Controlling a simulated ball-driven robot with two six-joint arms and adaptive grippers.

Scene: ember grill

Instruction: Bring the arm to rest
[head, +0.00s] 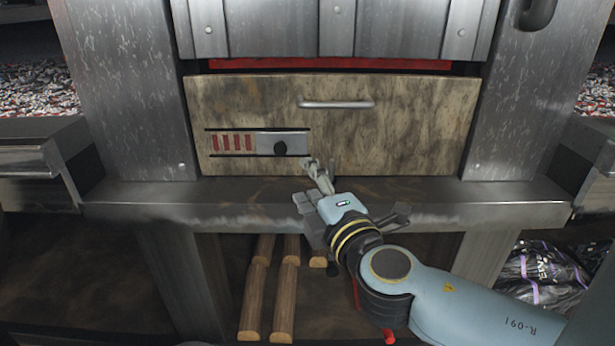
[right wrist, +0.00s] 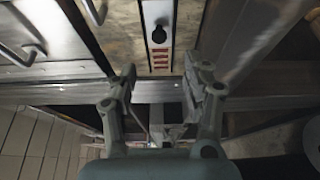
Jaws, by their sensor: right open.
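My right arm comes in from the lower right of the head view. Its gripper (head: 318,172) is in front of the lower edge of the worn grill panel (head: 410,125), just below and right of the black knob (head: 280,148) on its slider plate. In the right wrist view the two fingers of the gripper (right wrist: 165,82) stand wide apart with nothing between them. The knob (right wrist: 159,35) shows beyond the fingertips, apart from them. My left gripper is in neither view.
A metal bar handle (head: 337,104) is on the panel above the gripper. A grey metal ledge (head: 480,205) runs below the panel, close under the arm. Several wooden logs (head: 254,300) lie beneath it. Metal posts (head: 128,95) flank the panel.

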